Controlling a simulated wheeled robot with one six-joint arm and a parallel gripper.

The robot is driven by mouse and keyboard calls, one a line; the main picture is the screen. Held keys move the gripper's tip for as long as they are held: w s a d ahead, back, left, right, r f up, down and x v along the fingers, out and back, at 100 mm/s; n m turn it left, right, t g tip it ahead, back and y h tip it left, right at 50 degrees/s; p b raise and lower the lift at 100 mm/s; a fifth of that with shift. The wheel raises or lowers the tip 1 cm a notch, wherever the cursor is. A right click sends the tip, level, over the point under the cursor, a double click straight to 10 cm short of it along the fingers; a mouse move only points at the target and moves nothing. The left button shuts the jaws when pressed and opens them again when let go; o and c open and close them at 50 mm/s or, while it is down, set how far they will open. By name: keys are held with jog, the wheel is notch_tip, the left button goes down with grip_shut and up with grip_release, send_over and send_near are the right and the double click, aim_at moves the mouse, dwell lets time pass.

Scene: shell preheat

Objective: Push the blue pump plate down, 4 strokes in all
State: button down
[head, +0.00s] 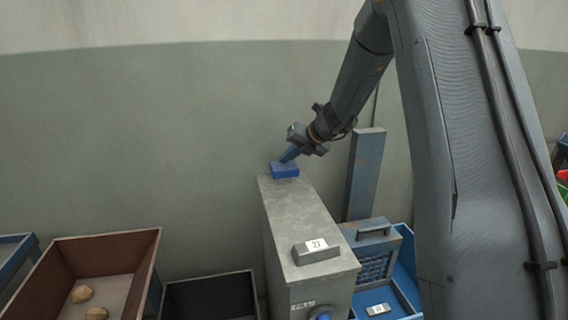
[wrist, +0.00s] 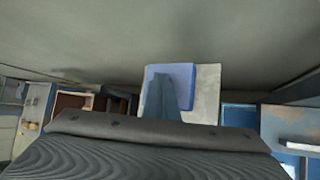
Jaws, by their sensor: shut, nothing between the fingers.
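The blue pump plate (head: 285,171) sits on the far end of the top of a grey metal cabinet (head: 292,212). My gripper (head: 287,157) is shut and empty, pointing down and left with its fingertips at the plate. I cannot tell whether they touch it or how far down the plate is. In the wrist view the blue plate (wrist: 184,74) shows behind my blue-grey fingers (wrist: 164,92), which hide part of it. The cabinet top (wrist: 208,92) shows as a pale surface beside the plate.
A small block labelled 23 (head: 316,250) sits on the cabinet's near end. A brown bin (head: 140,245) with tan lumps and a dark bin (head: 212,297) stand left. A blue-grey post (head: 365,175) and a blue unit with a handle (head: 374,240) stand right.

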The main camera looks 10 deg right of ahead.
aim_at(287, 166)
jog(key=shift+f+b, duration=0.5)
jog(key=shift+f, duration=0.45)
dwell(0.6)
dwell(0.4)
jog(key=shift+r+p, duration=2.15)
jog(key=shift+p, duration=0.25)
jog(key=shift+r, duration=0.1)
notch_tip(287, 166, up, 5)
jog(key=p, duration=0.5)
dwell(1.2)
